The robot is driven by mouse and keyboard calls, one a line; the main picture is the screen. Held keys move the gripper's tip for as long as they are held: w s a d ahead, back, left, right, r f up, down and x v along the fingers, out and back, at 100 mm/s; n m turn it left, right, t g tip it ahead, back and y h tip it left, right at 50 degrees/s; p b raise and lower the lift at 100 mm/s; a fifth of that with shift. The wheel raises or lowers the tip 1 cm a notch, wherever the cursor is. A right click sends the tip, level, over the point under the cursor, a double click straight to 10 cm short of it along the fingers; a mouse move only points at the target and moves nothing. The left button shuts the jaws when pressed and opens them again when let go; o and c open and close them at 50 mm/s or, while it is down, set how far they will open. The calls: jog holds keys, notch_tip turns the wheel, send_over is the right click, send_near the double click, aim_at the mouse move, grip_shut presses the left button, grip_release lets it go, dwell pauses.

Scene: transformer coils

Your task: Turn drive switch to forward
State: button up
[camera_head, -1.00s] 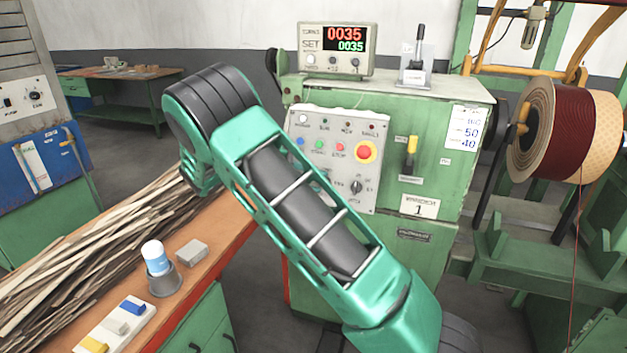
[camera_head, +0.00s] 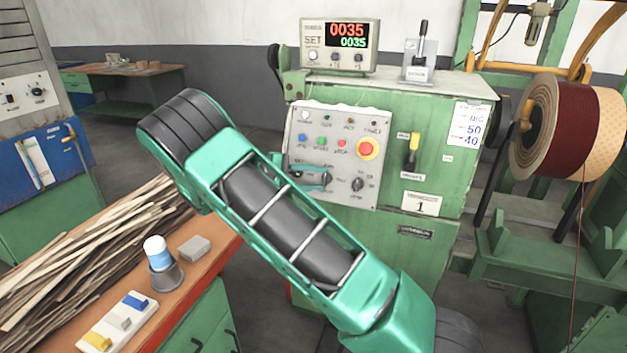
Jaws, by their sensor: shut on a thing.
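The grey control panel (camera_head: 335,125) on the green machine carries lamps, push buttons, a red stop button (camera_head: 367,149) on yellow, and rotary switches along its lower edge. The right rotary knob (camera_head: 358,184) is in plain sight. My gripper (camera_head: 325,179) is at the lower left of the panel, partly hidden behind my teal arm. It is shut on the left rotary switch, which I take for the drive switch. Its handle is covered by the fingers, so I cannot tell its angle. The switch labels are too small to read.
A yellow-handled lever (camera_head: 412,150) stands right of the panel. A counter box (camera_head: 340,46) showing 0035 sits on top. A workbench (camera_head: 215,250) with wood strips, a cup and blocks is at left. A large coil (camera_head: 560,130) is at right.

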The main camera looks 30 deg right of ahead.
jog(key=o, duration=1.1)
jog(key=shift+a, duration=0.1)
jog(key=v, duration=1)
jog(key=shift+w+a, duration=0.2)
jog(key=shift+a, duration=0.2)
